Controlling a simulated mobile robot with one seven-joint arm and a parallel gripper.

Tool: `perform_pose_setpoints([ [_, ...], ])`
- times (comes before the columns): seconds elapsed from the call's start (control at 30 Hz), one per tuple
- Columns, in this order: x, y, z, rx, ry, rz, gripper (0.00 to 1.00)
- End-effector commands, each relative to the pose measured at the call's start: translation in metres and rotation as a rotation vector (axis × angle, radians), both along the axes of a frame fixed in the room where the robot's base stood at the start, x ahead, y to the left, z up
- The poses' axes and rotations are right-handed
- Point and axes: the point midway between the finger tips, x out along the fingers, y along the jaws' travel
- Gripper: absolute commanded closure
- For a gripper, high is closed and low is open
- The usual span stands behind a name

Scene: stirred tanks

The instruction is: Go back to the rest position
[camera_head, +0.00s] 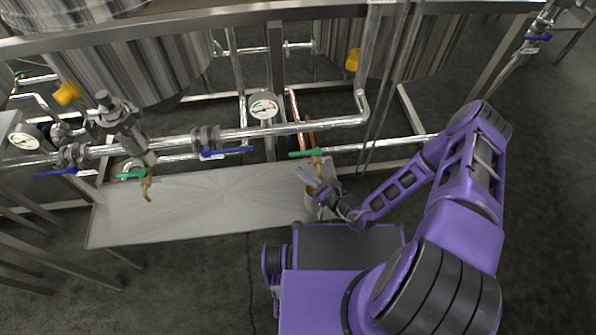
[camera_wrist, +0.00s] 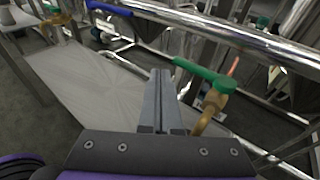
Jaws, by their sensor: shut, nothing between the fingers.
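My gripper (camera_head: 306,176) is at the right end of the metal table, close to a green-handled valve (camera_head: 306,153) with a brass spout. In the wrist view my gripper (camera_wrist: 160,75) has its two grey fingers together with nothing between them. There the green handle (camera_wrist: 203,75) and the brass spout (camera_wrist: 209,112) lie just right of the fingers; I cannot tell whether they touch. The cup is not visible in the wrist view.
The long metal table (camera_head: 190,205) is otherwise bare. Steel pipes run above its back edge, with blue handles (camera_head: 226,152), a second green-handled valve (camera_head: 131,176) and a pressure gauge (camera_head: 263,107). Large steel tanks (camera_head: 130,60) stand behind. Open floor (camera_head: 545,200) lies at the right.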

Motion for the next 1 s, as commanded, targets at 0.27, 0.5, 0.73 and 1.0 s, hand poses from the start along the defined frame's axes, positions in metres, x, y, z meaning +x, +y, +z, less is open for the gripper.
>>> perform_pose_setpoints([
  [0.27, -0.065, -0.01, 0.012, 0.004, 0.008, -0.001, 1.0],
  [0.5, -0.089, -0.013, 0.017, 0.002, 0.006, 0.001, 1.0],
  [0.73, -0.091, -0.014, 0.017, 0.002, 0.004, 0.001, 1.0],
  [1.0, -0.124, -0.007, 0.021, -0.126, -0.105, 0.31, 1.0],
])
